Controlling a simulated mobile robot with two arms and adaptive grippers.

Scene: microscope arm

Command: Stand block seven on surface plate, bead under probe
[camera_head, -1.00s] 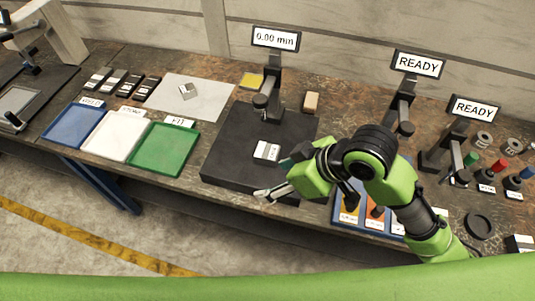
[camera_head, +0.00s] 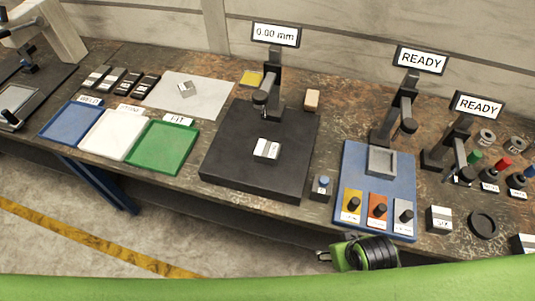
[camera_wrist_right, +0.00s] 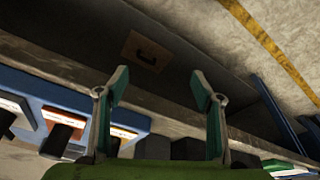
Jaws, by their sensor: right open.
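A small pale block with dark marks (camera_head: 267,150) stands on the dark surface plate (camera_head: 228,160), in front of the gauge stand. Its number is too small to read. The probe (camera_head: 260,98) hangs from the stand's arm, behind the block and apart from it in the picture. No bead can be made out. The display (camera_head: 276,35) appears to read 0.00 mm. My right gripper (camera_head: 322,256) is low, in front of the bench edge and clear of the block. In the right wrist view its two fingers (camera_wrist_right: 160,88) are apart and empty. My left gripper is out of view.
Blue, white and green trays (camera_head: 161,148) lie left of the plate. A grey block (camera_head: 185,89) lies on a white sheet (camera_head: 210,98).

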